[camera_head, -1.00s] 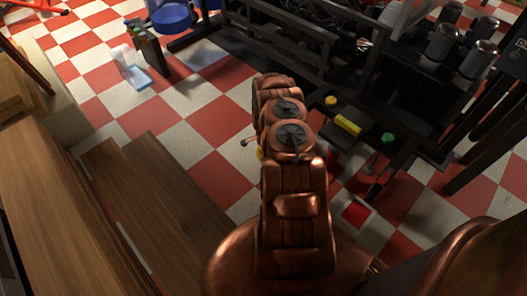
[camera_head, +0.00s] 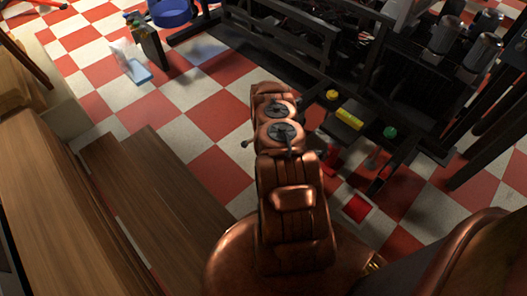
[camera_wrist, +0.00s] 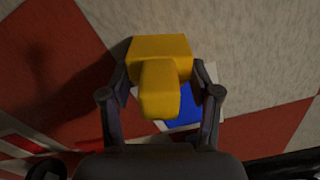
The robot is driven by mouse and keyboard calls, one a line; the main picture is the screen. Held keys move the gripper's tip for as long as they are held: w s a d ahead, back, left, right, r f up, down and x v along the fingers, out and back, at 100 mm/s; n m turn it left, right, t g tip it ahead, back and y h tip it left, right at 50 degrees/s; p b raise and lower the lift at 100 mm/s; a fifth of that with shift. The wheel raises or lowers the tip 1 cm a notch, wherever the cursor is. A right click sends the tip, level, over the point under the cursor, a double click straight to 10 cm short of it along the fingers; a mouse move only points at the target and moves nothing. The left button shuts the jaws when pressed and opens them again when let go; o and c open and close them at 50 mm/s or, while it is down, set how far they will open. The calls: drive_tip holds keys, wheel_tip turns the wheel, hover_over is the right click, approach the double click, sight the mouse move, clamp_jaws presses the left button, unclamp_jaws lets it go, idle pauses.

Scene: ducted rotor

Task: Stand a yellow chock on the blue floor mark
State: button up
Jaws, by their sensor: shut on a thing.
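In the wrist view my gripper (camera_wrist: 162,84) is shut on a yellow chock (camera_wrist: 160,50), with one dark finger on each side of it. The blue floor mark (camera_wrist: 183,117), with a pale border, shows on the floor partly behind the chock's near end. The chock covers much of the mark, and I cannot tell whether it touches the floor. In the head view my copper arm hides the held chock, most of the gripper and the blue mark.
A red floor mark (camera_head: 356,207) with a pale border lies right of my arm. A dark machine frame (camera_head: 290,45) stands behind, with a yellow block (camera_head: 349,118) and a green knob (camera_head: 390,132) near it. Wooden steps (camera_head: 155,190) are at left.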

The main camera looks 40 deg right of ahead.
drive_tip(key=o, duration=1.5)
wheel_tip(320, 180, up, 11)
drive_tip(key=shift+r, duration=0.5)
drive_tip(key=shift+r, duration=0.1)
